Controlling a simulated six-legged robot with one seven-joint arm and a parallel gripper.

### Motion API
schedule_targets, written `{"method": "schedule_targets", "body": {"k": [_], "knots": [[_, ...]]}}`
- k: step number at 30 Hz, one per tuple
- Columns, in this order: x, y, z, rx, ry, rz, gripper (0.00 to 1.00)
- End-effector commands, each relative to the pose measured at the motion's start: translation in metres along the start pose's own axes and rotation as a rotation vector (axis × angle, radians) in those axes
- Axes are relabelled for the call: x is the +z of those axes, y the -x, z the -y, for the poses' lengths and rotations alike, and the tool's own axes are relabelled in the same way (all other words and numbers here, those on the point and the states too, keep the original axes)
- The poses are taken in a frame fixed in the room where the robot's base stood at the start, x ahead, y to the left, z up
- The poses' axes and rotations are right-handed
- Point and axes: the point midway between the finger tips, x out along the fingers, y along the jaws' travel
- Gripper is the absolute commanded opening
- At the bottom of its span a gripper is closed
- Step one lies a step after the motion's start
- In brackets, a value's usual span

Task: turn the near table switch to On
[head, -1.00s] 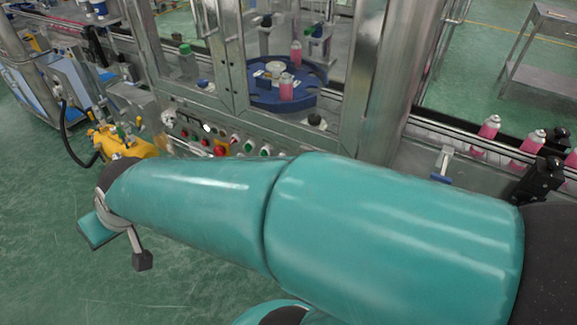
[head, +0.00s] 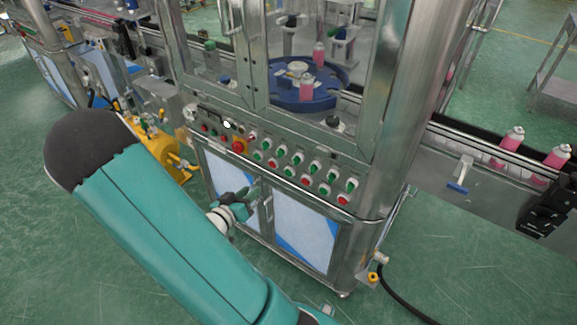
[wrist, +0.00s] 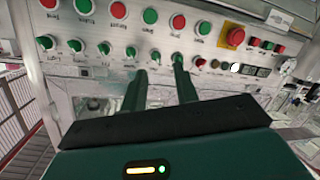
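The control panel shows in the head view (head: 282,165) with rows of red and green buttons and knobs. Its labels are too small to read there and appear upside down in the wrist view, so I cannot tell which knob is the near table switch. In the wrist view a row of green knobs, one of them a green knob (wrist: 130,52), runs left of and between my fingertips. My gripper (wrist: 160,64) is open, with its two green fingers apart and nothing seen between them but panel. In the head view my gripper (head: 250,192) is low in front of the cabinet doors, below the buttons.
A red emergency button (head: 239,146) on a yellow plate sits at the panel's left. Glass doors and a blue turntable (head: 300,99) are above. A yellow unit (head: 165,157) stands left, and a conveyor with pink cans (head: 511,140) runs right. The floor is open in front.

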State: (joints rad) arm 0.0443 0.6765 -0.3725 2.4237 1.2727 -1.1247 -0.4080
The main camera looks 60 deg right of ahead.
Motion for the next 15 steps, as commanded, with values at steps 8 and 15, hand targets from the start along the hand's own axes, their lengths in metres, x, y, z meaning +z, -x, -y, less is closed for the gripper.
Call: {"method": "schedule_targets", "body": {"k": [8, 15], "knots": [[0.006, -0.013, -0.044, 0.208, 0.107, -0.127, 0.30], [0.002, -0.042, -0.051, 0.211, 0.105, -0.126, 0.30]]}}
